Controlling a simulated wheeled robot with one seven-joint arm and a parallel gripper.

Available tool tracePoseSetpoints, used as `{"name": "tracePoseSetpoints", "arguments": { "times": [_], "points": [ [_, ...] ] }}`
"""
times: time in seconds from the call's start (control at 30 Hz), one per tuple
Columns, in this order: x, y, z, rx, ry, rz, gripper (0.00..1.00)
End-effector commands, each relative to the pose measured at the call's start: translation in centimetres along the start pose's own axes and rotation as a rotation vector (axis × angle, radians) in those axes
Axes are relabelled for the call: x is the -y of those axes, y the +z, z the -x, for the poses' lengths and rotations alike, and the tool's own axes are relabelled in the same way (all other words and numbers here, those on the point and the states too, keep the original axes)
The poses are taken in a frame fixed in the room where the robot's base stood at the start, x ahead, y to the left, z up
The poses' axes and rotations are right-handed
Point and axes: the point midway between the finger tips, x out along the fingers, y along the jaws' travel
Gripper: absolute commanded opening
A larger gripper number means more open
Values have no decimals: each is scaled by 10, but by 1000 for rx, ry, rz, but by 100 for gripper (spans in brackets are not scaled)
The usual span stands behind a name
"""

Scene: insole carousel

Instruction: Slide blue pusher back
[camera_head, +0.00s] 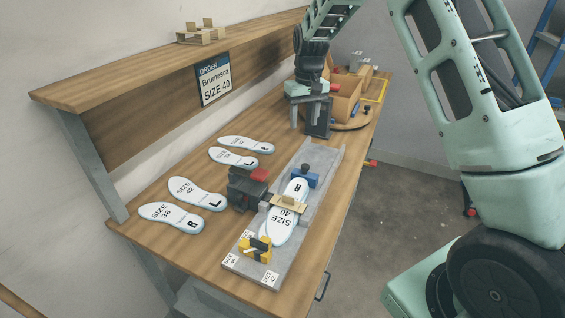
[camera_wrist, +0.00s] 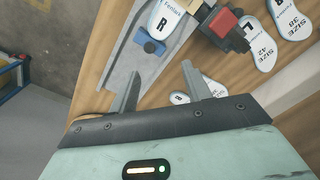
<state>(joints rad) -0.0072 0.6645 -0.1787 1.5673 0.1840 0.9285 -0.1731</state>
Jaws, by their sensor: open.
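The blue pusher (camera_head: 305,177) sits on the grey jig (camera_head: 319,160), by the far end of a white insole (camera_head: 278,229) marked SIZE 40 and R. In the wrist view the blue pusher (camera_wrist: 150,43) is at the upper middle, against the insole (camera_wrist: 163,20). My gripper (camera_head: 305,128) is above the bench beyond the pusher and apart from it. In the wrist view my gripper (camera_wrist: 168,76) has its two fingers wide apart with nothing between them.
A black clamp with a red top (camera_head: 248,186) stands left of the jig. A yellow piece (camera_head: 255,249) is at the jig's near end. Several loose insoles (camera_head: 195,193) lie on the left. Wooden bins (camera_head: 345,98) stand behind my gripper. An order sign (camera_head: 213,80) hangs under the shelf.

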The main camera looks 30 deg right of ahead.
Motion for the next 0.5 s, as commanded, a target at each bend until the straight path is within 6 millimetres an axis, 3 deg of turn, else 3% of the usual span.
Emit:
{"name": "tracePoseSetpoints", "arguments": {
  "times": [0.03, 0.17, 0.37, 0.5],
  "points": [
    [-19, -9, -1, 0, 15, -24, 48],
    [-43, -20, -4, 0, 36, -49, 48],
    [-46, -20, -21, 3, 38, -52, 48],
    [-47, -20, -47, 6, 38, -52, 48]
  ]
}}
